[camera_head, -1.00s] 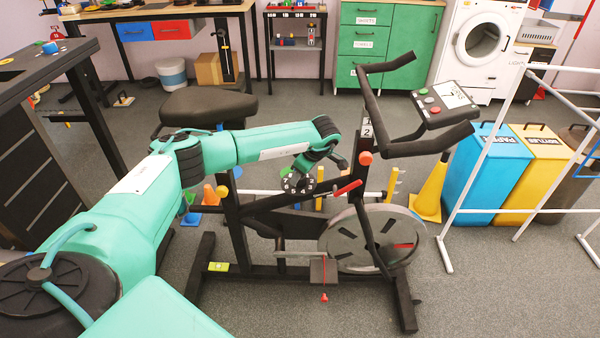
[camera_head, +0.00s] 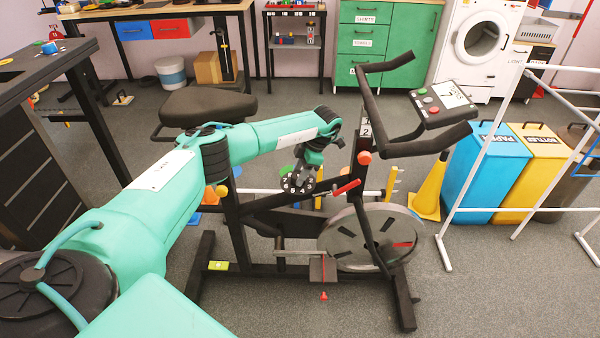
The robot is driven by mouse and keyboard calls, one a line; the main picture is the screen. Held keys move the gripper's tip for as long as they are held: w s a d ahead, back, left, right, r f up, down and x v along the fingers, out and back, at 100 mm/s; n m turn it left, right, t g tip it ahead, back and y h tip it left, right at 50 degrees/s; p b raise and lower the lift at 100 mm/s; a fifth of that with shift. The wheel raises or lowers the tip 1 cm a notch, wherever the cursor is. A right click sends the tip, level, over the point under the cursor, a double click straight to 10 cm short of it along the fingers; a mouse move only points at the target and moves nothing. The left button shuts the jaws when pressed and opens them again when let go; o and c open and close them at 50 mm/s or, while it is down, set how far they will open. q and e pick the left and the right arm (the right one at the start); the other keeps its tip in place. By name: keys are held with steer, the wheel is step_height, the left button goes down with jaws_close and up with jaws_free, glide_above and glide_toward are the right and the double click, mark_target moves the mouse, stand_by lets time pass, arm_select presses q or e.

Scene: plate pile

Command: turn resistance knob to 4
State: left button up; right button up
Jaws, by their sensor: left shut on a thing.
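An exercise bike (camera_head: 262,212) stands in the middle of the head view. My right gripper is not in view.
The bike's red lever (camera_head: 347,187) and orange knob (camera_head: 365,158) sit just right of the gripper. The black seat (camera_head: 208,106) is behind my arm. A white pipe frame (camera_head: 480,165) and bins stand at the right.

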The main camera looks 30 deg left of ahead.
arm_select(q)
steer(key=shift+n, duration=0.3)
steer(key=o, duration=1)
steer(key=v, duration=1.3)
steer(key=shift+w+a+r, duration=0.1)
steer(key=shift+w+r, duration=0.1)
steer(key=shift+r, duration=0.2)
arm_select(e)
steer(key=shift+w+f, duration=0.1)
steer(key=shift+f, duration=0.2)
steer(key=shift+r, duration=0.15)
